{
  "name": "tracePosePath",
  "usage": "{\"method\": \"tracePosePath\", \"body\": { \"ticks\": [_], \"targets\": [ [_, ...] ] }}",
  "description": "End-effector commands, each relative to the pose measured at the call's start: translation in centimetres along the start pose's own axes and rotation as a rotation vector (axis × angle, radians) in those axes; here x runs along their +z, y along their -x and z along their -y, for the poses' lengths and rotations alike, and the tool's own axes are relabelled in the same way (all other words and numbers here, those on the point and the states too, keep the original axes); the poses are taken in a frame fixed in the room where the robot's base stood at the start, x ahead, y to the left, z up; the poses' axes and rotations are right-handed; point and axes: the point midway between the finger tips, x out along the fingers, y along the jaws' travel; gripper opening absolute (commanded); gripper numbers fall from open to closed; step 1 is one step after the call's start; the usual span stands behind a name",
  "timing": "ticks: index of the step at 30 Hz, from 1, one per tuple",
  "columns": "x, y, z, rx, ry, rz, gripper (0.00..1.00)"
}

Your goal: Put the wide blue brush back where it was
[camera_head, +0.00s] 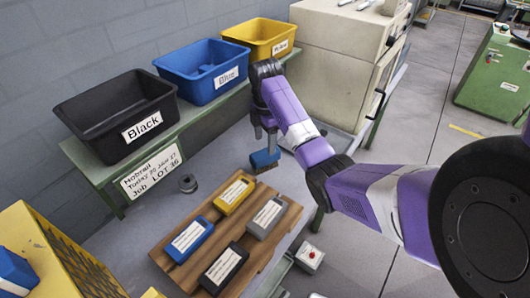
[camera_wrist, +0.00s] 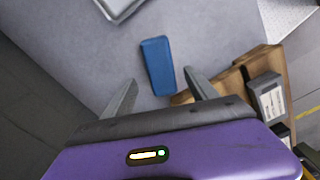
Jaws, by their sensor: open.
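The blue brush (camera_head: 264,159) rests on the grey surface behind the wooden board, with a brown bristle edge showing below its blue body. My gripper (camera_head: 264,138) points down just above it in the head view. In the wrist view the blue brush (camera_wrist: 158,65) shows as a rounded block, and my gripper's (camera_wrist: 160,77) two fingers stand apart on either side of its near end. The gripper is open and holds nothing. I cannot tell the exact height gap between the fingers and the brush.
Black (camera_head: 118,105), blue (camera_head: 189,80) and yellow (camera_head: 268,47) labelled bins stand on a green shelf; a blue item lies in the blue one. A wooden board (camera_head: 281,233) bears several labelled blocks. A yellow crate (camera_head: 42,240) is at left.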

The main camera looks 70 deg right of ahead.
Motion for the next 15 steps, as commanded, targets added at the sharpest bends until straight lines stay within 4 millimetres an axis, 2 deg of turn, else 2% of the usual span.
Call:
{"method": "tracePosePath", "body": {
  "ticks": [1, 6, 15],
  "targets": [
    [0.0, 0.8, 0.0, 0.0, 0.0, 0.0, 0.67],
    [0.0, 2.0, 0.0, 0.0, -0.001, 0.0, 0.67],
    [0.0, 2.2, 0.0, -0.002, -0.001, 0.0, 0.67]
  ]
}}
